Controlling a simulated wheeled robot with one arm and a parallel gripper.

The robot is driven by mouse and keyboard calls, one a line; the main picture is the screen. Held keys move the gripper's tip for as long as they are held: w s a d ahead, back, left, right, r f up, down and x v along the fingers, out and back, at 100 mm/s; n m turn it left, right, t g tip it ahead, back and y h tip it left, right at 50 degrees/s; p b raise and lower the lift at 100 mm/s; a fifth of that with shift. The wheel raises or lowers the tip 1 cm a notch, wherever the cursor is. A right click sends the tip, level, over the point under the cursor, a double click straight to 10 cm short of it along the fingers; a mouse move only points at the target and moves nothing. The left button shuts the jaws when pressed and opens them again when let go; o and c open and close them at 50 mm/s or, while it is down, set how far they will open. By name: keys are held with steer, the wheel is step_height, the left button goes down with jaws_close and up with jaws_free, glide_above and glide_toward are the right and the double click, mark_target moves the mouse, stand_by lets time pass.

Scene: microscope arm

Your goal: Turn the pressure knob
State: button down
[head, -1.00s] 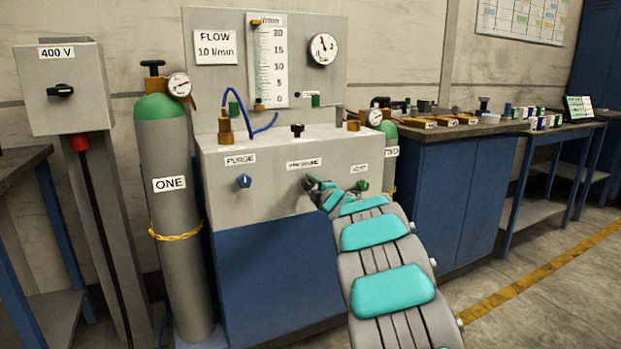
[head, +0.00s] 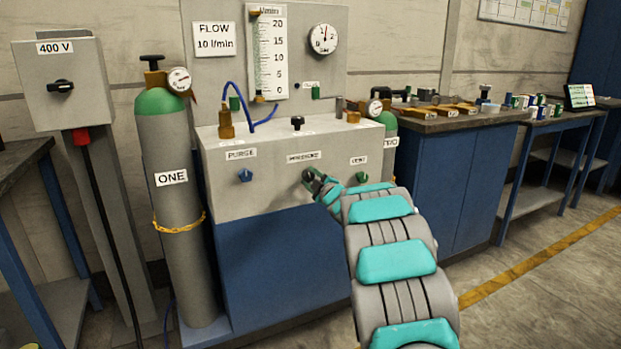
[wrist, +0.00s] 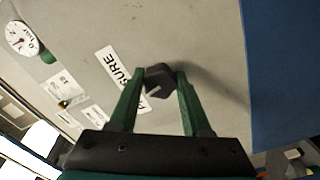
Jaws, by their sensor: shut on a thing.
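The pressure knob (wrist: 159,79) is a small dark knob with a white line on its face. It sits on the grey panel (head: 270,190) under the PRESSURE label (head: 303,157), which also shows tilted in the wrist view (wrist: 118,73). My gripper (head: 312,178) is at the panel front, and its green fingers (wrist: 160,80) are shut on the two sides of the knob. In the head view the fingers and wrist mostly hide the knob. The round dial gauge (head: 323,39) is on the upright board above.
The blue purge knob (head: 245,175) is to the left and the green vent knob (head: 362,177) is close right of my wrist. A green-topped cylinder (head: 175,200) stands left of the cabinet. A workbench (head: 450,123) stands to the right.

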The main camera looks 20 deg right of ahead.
steer(key=shift+c, duration=1.8)
jaws_free()
steer(key=shift+s, duration=0.1)
steer(key=shift+s+d+f, duration=0.1)
steer(key=shift+s+f, duration=0.05)
steer(key=shift+s, duration=0.35)
steer(key=s+b, duration=0.1)
steer(key=s, duration=0.5)
steer(key=shift+s, duration=0.3)
steer(key=shift+d, duration=0.1)
